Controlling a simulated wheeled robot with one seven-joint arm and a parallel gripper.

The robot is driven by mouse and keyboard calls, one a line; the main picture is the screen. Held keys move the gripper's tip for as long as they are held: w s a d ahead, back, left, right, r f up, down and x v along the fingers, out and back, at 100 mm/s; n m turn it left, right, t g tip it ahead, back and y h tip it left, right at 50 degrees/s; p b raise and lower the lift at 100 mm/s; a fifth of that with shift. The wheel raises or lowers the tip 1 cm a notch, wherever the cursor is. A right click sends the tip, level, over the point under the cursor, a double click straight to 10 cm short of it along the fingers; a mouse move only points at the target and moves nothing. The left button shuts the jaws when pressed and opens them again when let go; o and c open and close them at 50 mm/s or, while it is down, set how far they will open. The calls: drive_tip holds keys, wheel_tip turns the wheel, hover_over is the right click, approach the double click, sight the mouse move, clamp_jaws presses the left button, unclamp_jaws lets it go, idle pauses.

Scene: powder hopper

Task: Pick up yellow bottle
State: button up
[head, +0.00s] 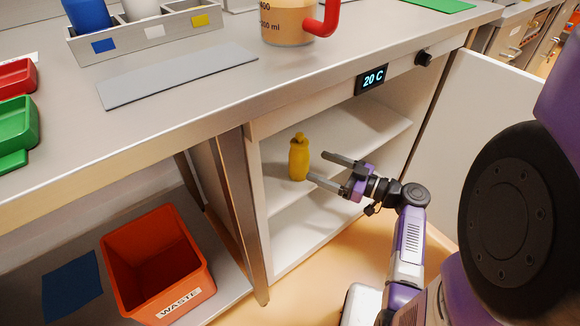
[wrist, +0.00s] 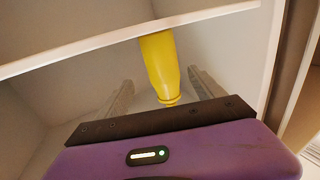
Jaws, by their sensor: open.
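The yellow bottle (head: 299,160) stands upright on a shelf inside the open cabinet under the counter. My gripper (head: 318,167) reaches into the cabinet from the right, with its two fingers apart and pointing at the bottle. The fingertips are just right of the bottle in the head view, and nothing is held. In the wrist view the yellow bottle (wrist: 160,65) appears upside down, lined up between the two open fingers (wrist: 160,88). Whether a finger touches it cannot be told.
The cabinet shelf (head: 350,145) is otherwise bare, with a frame post (head: 240,190) to its left. The open door (head: 490,140) stands to the right. An orange waste bin (head: 155,260) is at lower left. A beaker (head: 288,22) stands on the counter (head: 215,115) above.

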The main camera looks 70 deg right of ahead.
sight(308, 160)
drive_tip(key=w, duration=0.2)
drive_tip(key=w+b, duration=0.1)
drive_tip(key=w, duration=0.2)
drive_tip(key=w+r, duration=0.1)
drive_tip(key=w, duration=0.1)
drive_tip(key=shift+w+d, duration=0.3)
drive_tip(key=shift+d, duration=0.05)
clamp_jaws()
